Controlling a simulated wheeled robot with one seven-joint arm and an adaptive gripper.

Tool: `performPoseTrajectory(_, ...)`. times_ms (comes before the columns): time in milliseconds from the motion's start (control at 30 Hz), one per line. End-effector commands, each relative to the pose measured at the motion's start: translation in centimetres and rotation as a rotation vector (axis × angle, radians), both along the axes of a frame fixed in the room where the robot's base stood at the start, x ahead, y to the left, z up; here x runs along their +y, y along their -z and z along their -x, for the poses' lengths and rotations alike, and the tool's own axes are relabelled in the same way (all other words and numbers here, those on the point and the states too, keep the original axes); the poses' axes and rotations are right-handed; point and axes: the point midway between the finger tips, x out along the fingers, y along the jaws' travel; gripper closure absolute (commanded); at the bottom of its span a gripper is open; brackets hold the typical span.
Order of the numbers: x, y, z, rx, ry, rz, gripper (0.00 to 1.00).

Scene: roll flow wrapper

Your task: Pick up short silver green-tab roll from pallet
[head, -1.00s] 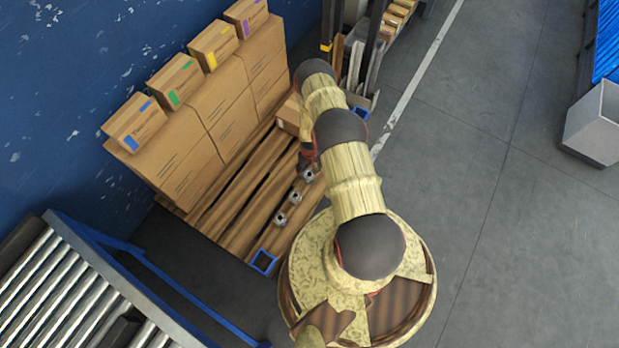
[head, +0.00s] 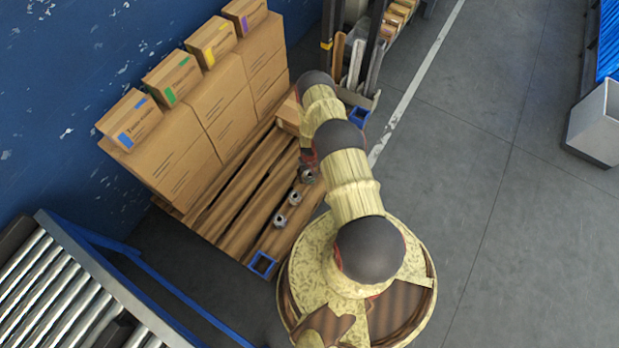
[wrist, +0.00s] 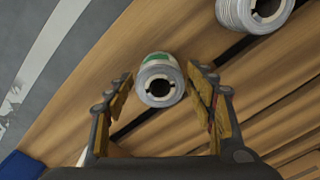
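The short silver roll with a green tab (wrist: 160,79) stands on the wooden pallet (wrist: 95,62), its round end and dark core facing my wrist camera. My gripper (wrist: 162,92) is open, with one finger on each side of this roll and a narrow gap at each side. In the head view my gripper (head: 308,160) is mostly hidden by my arm, low over the pallet (head: 234,232) beside the farthest visible silver roll (head: 308,176). Tab colours are too small to tell there.
Large cartons (head: 190,160) line the pallet's wall side. Blue corner sockets (head: 262,264) mark the pallet. A roller conveyor (head: 70,290) stands at lower left. Open floor (head: 500,220) lies right.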

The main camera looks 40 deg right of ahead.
Motion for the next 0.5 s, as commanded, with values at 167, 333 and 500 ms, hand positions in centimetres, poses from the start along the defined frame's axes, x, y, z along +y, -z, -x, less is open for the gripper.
performPoseTrajectory(167,0.00,0.00,0.01,0.000,0.000,0.000,0.57)
performPoseTrajectory(333,0.00,0.00,0.01,0.000,0.000,0.000,0.67)
performPoseTrajectory(500,0.00,0.00,0.01,0.000,0.000,0.000,0.76)
